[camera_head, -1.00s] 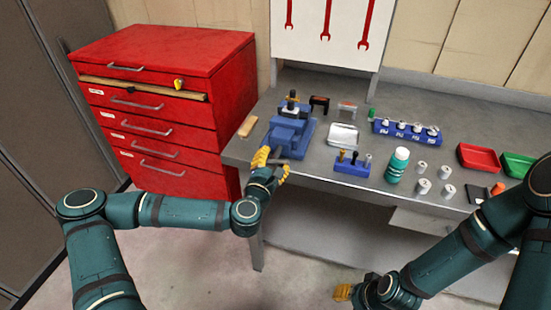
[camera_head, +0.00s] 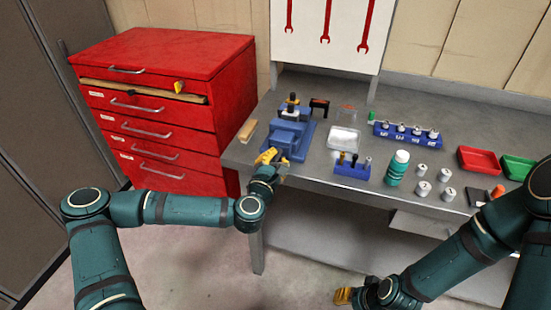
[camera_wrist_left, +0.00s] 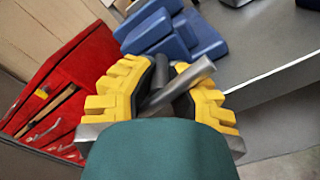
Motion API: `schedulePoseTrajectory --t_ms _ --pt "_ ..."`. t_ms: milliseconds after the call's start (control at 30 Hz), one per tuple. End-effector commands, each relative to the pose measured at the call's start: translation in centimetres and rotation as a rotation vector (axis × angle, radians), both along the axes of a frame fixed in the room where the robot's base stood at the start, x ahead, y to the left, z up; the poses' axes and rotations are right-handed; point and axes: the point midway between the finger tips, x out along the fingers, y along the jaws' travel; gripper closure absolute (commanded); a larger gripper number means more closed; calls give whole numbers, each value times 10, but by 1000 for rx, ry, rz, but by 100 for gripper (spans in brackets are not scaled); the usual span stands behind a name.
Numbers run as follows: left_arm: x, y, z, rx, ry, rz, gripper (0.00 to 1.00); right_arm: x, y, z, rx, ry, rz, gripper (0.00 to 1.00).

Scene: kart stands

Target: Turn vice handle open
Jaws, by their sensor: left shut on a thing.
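The blue vice (camera_head: 290,134) stands on the left end of the grey workbench (camera_head: 330,178). It also shows at the top of the left wrist view (camera_wrist_left: 170,32). Its grey bar handle (camera_wrist_left: 182,86) lies slanted between the yellow fingers in the left wrist view. My left gripper (camera_head: 270,156) is at the front of the vice, shut on the handle; it fills the middle of the left wrist view (camera_wrist_left: 168,95). My right gripper (camera_head: 343,296) is low in front of the bench, and its fingers are too small and partly hidden to read.
A red drawer cabinet (camera_head: 165,55) stands left of the bench, its top drawer slightly open. A wooden-handled brush or block (camera_head: 248,130) lies left of the vice. A blue tool holder (camera_head: 352,170), a green bottle (camera_head: 397,168) and metal cylinders (camera_head: 423,188) stand to the right.

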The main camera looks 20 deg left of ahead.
Motion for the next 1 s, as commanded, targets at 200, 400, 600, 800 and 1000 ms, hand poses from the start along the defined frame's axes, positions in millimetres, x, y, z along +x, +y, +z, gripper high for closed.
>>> schedulePoseTrajectory --t_ms 200,400,600,800,1000 --pt "0 1 1 193 -2 0 100 -2 0 11 1 5 1 59" --pt "0 1 -1 228 -4 2 100 -2 0 11 1 6 1 59" --pt "0 1 -1 227 -3 3 68 -2 0 11 1 6 1 59" --pt "0 1 -2 226 -2 1 52 -2 0 11 1 6 1 59" --pt "0 0 -2 225 -1 -1 52 -2 0 11 1 6 1 59"
